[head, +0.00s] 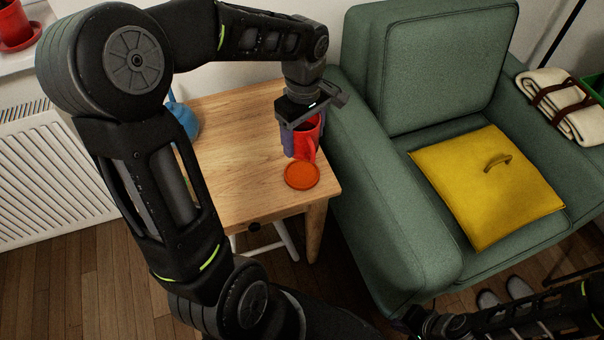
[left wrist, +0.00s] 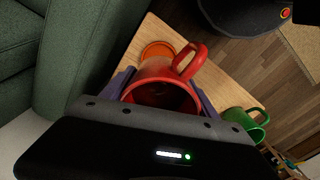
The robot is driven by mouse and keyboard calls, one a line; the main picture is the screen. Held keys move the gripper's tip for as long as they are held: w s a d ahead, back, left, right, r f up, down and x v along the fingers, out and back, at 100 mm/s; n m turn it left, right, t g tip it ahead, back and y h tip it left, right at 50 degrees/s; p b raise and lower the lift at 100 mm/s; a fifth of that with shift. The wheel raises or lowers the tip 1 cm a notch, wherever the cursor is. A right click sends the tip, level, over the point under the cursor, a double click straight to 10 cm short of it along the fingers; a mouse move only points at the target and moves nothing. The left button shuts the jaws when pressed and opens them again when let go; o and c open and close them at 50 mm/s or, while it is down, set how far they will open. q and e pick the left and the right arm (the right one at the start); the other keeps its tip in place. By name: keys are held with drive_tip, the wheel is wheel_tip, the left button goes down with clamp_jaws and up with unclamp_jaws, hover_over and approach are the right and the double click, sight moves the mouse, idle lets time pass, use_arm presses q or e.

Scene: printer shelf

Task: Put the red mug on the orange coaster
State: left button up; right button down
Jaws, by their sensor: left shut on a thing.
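My left gripper (head: 298,128) is shut on the red mug (head: 309,136), with its fingers on either side of the body. The mug is roughly upright at the right side of the wooden table, just behind the orange coaster (head: 301,175); I cannot tell whether it touches the table. In the left wrist view the mug (left wrist: 160,72) sits between the fingers, handle toward the coaster's side, and the coaster (left wrist: 157,49) shows just beyond it. The coaster lies flat and empty near the table's front right corner. My right gripper (head: 424,322) is low at the bottom right, dark and unclear.
The wooden table (head: 235,165) has bare room left of the coaster. A blue object (head: 184,120) stands at its left, partly behind my left arm. A green mug (left wrist: 240,118) shows in the left wrist view. A green armchair (head: 400,215) with a yellow cushion (head: 480,190) stands close right.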

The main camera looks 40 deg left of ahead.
use_arm(q)
drive_tip(key=b, duration=0.1)
hover_over(303, 174)
drive_tip(key=shift+f, duration=3.1)
drive_tip(key=shift+f, duration=0.1)
drive_tip(key=shift+f+b, duration=0.35)
drive_tip(key=shift+f, duration=1.45)
drive_tip(key=shift+f, duration=0.15)
drive_tip(key=o, duration=1.7)
